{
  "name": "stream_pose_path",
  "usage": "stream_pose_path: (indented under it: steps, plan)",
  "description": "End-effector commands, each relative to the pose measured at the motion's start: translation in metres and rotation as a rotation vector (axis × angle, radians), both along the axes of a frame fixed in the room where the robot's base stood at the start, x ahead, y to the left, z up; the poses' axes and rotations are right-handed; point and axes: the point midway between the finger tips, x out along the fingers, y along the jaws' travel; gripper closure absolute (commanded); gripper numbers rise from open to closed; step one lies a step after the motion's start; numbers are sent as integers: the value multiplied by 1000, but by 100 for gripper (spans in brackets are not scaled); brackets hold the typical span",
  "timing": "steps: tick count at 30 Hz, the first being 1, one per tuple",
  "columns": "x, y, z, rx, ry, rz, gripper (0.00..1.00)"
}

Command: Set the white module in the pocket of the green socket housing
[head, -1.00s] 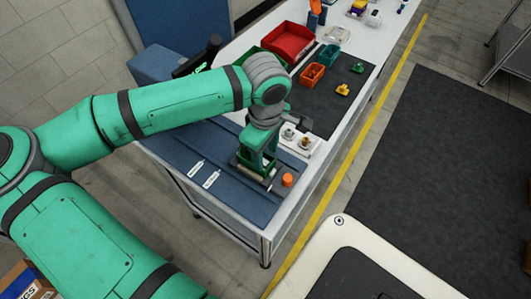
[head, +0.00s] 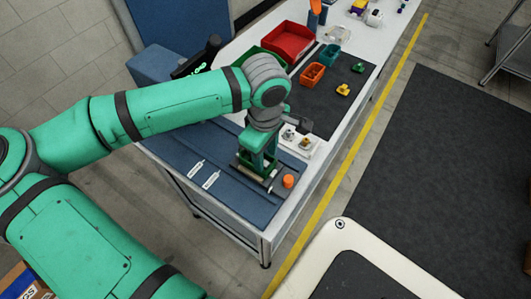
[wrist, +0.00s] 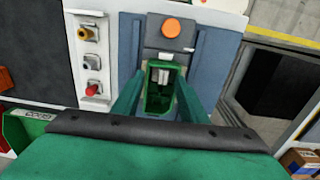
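The green socket housing (wrist: 158,101) stands between my fingers in the wrist view, its pocket facing the camera. A small pale grey-white piece (wrist: 163,74) shows inside the pocket at its far end; I cannot tell whether it is the white module or part of the housing. My gripper (wrist: 160,98) is open, one green finger on either side of the housing. I cannot tell whether the fingers touch it. In the head view my gripper (head: 257,163) is low over the fixture at the bench's near end and hides most of the housing.
An orange knob (head: 288,181) stands on the dark fixture plate (wrist: 168,44) beside the housing. A white holder (wrist: 90,62) with several fittings is close by. The blue mat (head: 235,205) in front has bare room.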

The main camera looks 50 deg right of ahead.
Motion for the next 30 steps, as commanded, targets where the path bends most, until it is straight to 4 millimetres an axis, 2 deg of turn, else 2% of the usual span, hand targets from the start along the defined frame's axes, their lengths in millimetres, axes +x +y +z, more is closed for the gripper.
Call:
stream_pose_path:
  steps: [1,16,24,25,27,30]
  plan:
    - [-4,5,-10,19,16,1,61]
    - [-3,6,8,23,15,2,61]
    - [-3,6,11,22,13,3,61]
    - [-3,6,11,22,13,3,59]
    - [-2,6,11,22,13,3,42]
    - [-2,6,11,22,12,3,40]
